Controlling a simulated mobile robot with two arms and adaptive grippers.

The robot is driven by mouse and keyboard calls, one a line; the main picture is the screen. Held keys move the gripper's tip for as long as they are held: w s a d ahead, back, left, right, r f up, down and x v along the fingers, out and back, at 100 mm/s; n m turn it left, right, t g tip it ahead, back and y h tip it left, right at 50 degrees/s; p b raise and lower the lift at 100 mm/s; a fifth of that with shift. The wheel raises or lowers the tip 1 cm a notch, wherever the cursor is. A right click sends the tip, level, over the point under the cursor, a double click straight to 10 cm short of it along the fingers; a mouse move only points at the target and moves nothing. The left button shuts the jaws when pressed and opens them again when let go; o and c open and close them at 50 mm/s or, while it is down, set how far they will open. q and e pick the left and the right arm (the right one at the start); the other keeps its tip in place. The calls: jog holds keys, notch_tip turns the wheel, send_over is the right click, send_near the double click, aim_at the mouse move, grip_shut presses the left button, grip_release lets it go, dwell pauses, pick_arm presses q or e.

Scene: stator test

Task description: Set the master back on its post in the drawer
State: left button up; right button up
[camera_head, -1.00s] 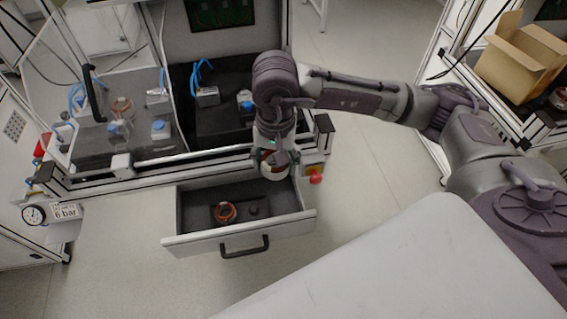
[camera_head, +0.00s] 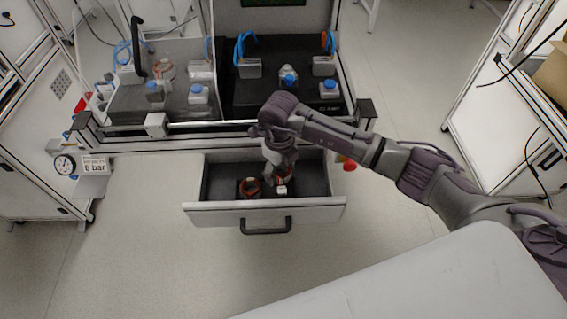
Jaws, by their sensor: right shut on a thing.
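The drawer (camera_head: 212,214) is pulled open below the bench, with a dark lining and a black handle. An orange-red ring-shaped part (camera_head: 250,187) sits in it, left of my gripper. My right gripper (camera_head: 280,175) points down into the drawer and is shut on the master (camera_head: 281,188), which shows orange with a white patch. The gripper hides much of the master, and the post at that spot is hidden. I cannot tell whether the master touches the drawer floor or the post. My left gripper is out of view.
The bench above carries clear-covered fixtures on the left and grey blocks with blue hoses (camera_head: 249,67) on the right. A red button (camera_head: 349,164) is right of the drawer. A pressure gauge (camera_head: 65,164) stands left. The floor in front is clear.

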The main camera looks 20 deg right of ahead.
jog(key=shift+f+m, duration=0.3)
jog(key=shift+f, duration=0.1)
jog(key=shift+f+b, duration=1.75)
jog(key=shift+f, duration=0.55)
jog(key=shift+f, duration=0.2)
jog(key=shift+f+b, duration=0.75)
jog(key=shift+f+b, duration=0.3)
jog(key=o, duration=1.3)
